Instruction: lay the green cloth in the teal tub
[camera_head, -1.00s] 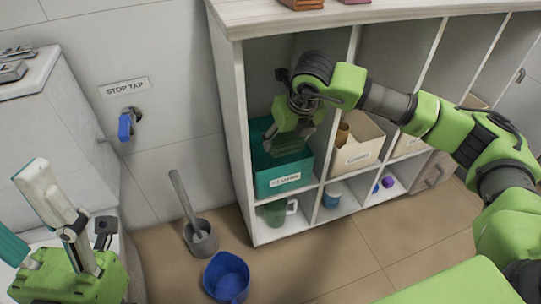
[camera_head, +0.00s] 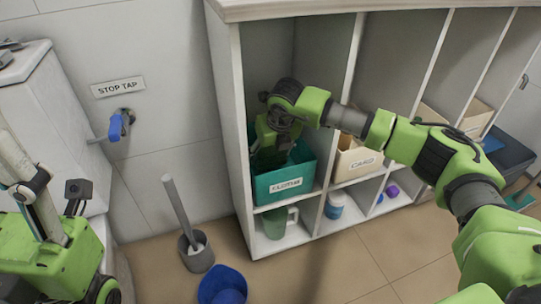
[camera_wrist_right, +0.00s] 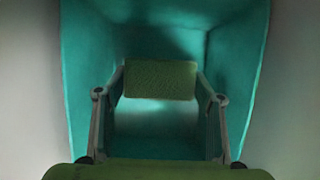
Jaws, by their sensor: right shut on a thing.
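The teal tub (camera_head: 284,187) sits in the upper left compartment of the white shelf unit, with a label on its front. My right gripper (camera_head: 268,150) points down into the tub, and its fingertips are hidden behind the tub wall in the head view. In the right wrist view, my right gripper (camera_wrist_right: 160,85) is shut on the green cloth (camera_wrist_right: 160,80), a small folded pad held between the fingertips. The teal walls of the tub (camera_wrist_right: 85,60) surround it. I cannot tell whether the cloth touches the tub floor. Parts of my left arm show at lower left; its fingers do not.
A beige bin (camera_head: 357,160) stands in the compartment to the right, past a white divider (camera_head: 343,105). A green mug (camera_head: 275,220) sits below the tub. A blue bucket (camera_head: 222,287) and a grey brush holder (camera_head: 197,252) stand on the floor.

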